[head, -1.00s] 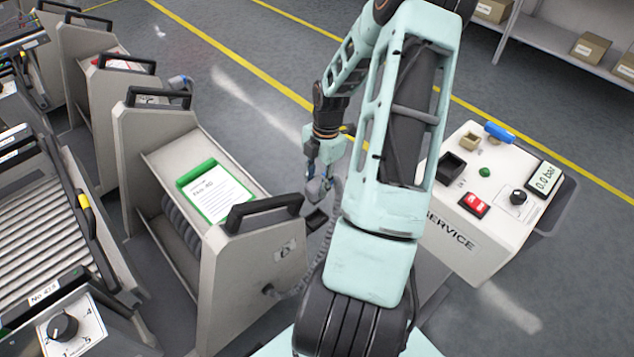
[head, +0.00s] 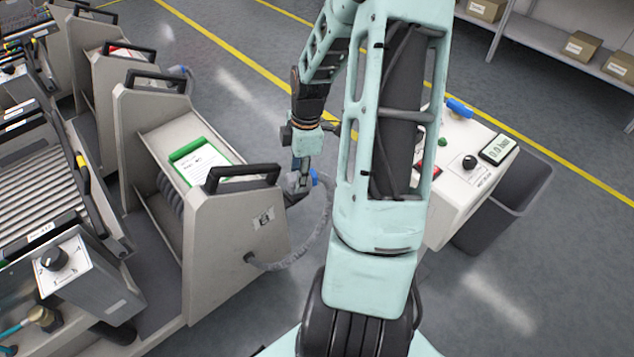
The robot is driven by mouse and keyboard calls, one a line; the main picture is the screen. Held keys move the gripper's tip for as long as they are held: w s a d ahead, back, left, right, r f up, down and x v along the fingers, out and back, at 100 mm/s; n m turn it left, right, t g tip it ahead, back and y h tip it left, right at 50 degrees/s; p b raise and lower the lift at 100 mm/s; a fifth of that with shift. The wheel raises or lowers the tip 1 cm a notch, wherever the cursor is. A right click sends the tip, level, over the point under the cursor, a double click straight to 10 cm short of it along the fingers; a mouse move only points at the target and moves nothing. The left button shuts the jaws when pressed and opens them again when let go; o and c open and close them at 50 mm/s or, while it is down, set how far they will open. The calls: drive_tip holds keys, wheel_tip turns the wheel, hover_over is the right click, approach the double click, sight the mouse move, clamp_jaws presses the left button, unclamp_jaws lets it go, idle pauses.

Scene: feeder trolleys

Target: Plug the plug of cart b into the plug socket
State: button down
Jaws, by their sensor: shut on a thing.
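The nearest cart (head: 208,225) stands left of my arm, with a green-framed sheet on it and a small label on its end face too small to read. A grey corrugated cable (head: 327,222) runs from this end face in a loop up to my gripper (head: 299,180). My gripper is shut on the cable's plug (head: 313,178), of which a blue part shows; the rest is mostly hidden by the fingers. It holds the plug in the air just right of the cart's black handle (head: 242,175). The service box (head: 462,190) stands to the right; its plug socket is hidden behind my arm.
Other carts (head: 88,85) stand in a row behind at the left. A roller conveyor (head: 40,180) and a knob box (head: 75,270) are at the near left. A dark bin (head: 510,205) stands beside the service box. The floor behind is clear up to the shelf (head: 560,55).

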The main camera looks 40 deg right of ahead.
drive_tip(key=w+a+r+m, duration=0.2)
drive_tip(key=a+r+m, duration=0.5)
drive_tip(key=a+r, duration=0.1)
drive_tip(key=w+a+r+m+t+h, duration=0.1)
drive_tip(key=w+a+r+m, duration=0.2)
drive_tip(key=a+r+m, duration=0.4)
drive_tip(key=a+r, duration=0.1)
drive_tip(key=a, duration=0.2)
drive_tip(key=shift+w+h, duration=0.15)
drive_tip(key=shift+h, duration=0.15)
drive_tip(key=shift+d, duration=0.1)
